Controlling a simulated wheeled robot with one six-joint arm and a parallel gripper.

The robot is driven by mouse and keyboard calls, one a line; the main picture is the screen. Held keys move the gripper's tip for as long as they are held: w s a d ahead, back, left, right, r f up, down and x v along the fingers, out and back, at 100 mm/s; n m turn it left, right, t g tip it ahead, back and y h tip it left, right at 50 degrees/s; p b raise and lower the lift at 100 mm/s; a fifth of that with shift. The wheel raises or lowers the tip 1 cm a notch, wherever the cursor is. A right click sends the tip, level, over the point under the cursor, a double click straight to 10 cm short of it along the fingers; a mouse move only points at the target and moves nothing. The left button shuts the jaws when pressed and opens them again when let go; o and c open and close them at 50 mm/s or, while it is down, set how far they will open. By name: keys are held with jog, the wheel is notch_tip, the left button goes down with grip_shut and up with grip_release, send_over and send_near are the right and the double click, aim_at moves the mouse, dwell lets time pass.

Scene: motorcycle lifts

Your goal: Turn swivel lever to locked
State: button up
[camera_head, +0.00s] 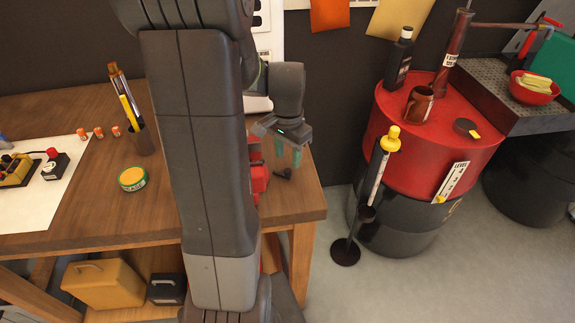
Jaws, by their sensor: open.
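A red fixture (258,178), perhaps a vise, stands near the right end of the wooden bench. My arm hides most of it. A small black lever-like part (283,174) lies low beside it on the bench top; it may be the swivel lever, and I cannot read its locked or unlocked position. My gripper (288,155), with teal fingertips, points down just above this black part. It is open, and I see nothing between its fingers. It appears apart from the black part.
The wooden bench (90,190) holds a pen cup (143,138), a round green-and-orange tin (132,179) and several small orange items. A red-and-black drum (435,150) and a yellow-topped stand (390,138) stand right of the bench. Floor between them is clear.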

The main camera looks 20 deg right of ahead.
aim_at(288, 170)
jog(key=shift+f, duration=2.5)
grip_shut()
